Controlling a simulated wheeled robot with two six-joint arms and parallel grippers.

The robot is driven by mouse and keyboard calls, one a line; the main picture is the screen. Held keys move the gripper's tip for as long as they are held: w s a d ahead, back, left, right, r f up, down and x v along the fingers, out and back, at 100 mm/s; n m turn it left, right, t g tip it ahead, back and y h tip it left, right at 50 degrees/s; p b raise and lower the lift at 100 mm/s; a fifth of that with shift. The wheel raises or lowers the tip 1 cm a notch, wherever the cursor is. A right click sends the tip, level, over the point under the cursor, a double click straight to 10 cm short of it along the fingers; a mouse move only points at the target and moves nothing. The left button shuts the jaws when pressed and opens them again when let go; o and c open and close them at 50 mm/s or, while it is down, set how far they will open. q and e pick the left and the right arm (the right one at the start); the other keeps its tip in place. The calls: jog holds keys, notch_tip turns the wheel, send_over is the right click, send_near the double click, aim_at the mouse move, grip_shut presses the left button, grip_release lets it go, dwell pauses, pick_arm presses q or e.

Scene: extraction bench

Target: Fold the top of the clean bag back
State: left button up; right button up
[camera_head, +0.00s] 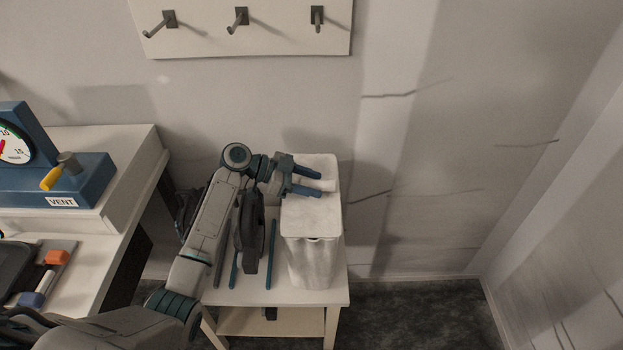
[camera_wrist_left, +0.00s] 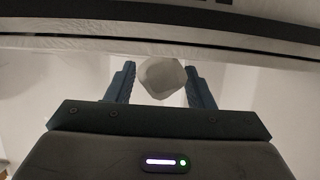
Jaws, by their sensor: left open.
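The clean bag (camera_head: 313,255) is a tall white bag standing upright on the right part of a small white stand. Its top is pale, and a lighter part rises at the back of it. My left gripper (camera_head: 321,183) reaches in from the left over the bag's top, with its two blue fingers apart. In the left wrist view a pale rounded piece (camera_wrist_left: 163,77) sits between the open fingers (camera_wrist_left: 160,84), with a gap on each side. I cannot tell whether it is the bag's top. My right gripper is not in view.
The white stand (camera_head: 230,295) also bears a dark grey item (camera_head: 249,235) and thin blue rods (camera_head: 271,254) left of the bag. A bench with a blue vent box (camera_head: 85,180) stands at the left. Wall hooks (camera_head: 238,20) are above; the floor at right is clear.

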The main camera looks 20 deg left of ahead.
pick_arm(q)
jog(key=shift+d+f, duration=0.15)
jog(key=shift+d, duration=0.05)
jog(key=shift+c, duration=0.5)
grip_shut()
